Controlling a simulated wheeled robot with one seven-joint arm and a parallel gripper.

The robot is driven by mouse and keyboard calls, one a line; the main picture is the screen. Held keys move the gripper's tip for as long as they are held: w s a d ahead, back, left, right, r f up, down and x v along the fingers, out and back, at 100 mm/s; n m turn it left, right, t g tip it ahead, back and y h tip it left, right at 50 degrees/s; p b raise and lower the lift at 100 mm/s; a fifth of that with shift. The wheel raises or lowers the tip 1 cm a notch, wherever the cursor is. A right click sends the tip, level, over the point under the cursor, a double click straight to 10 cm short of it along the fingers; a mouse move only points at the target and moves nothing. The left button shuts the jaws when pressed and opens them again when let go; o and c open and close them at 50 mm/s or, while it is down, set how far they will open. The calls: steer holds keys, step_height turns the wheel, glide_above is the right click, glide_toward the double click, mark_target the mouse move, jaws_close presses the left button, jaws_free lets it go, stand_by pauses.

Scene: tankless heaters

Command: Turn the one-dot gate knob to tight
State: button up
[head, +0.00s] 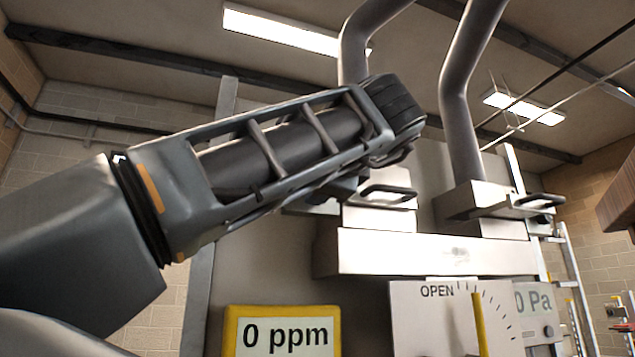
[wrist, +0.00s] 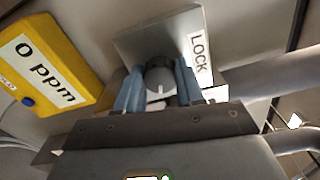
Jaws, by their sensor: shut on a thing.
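In the wrist view, a round grey knob (wrist: 160,80) with a white pointer line sits on a grey metal plate (wrist: 150,38). My gripper (wrist: 159,72) has its two blue fingers shut on this knob, one on each side. I see no dot mark, so I cannot tell from the frames whether this is the one-dot knob, and no "tight" mark is readable. In the head view my arm reaches up to the right, and its fingers and the held knob are hidden.
A yellow meter reading 0 ppm (head: 282,335) hangs below my arm. A dial plate marked OPEN (head: 430,318) with a yellow pointer (head: 480,325) is at the lower right. Two grey pipes (head: 466,95) rise behind, with black handles (head: 538,201) on boxes at their feet.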

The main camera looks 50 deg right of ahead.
steer(key=shift+f+m, duration=0.1)
steer(key=shift+m, duration=0.2)
steer(key=o, duration=1)
steer(key=shift+o, duration=0.2)
steer(key=shift+s, duration=0.1)
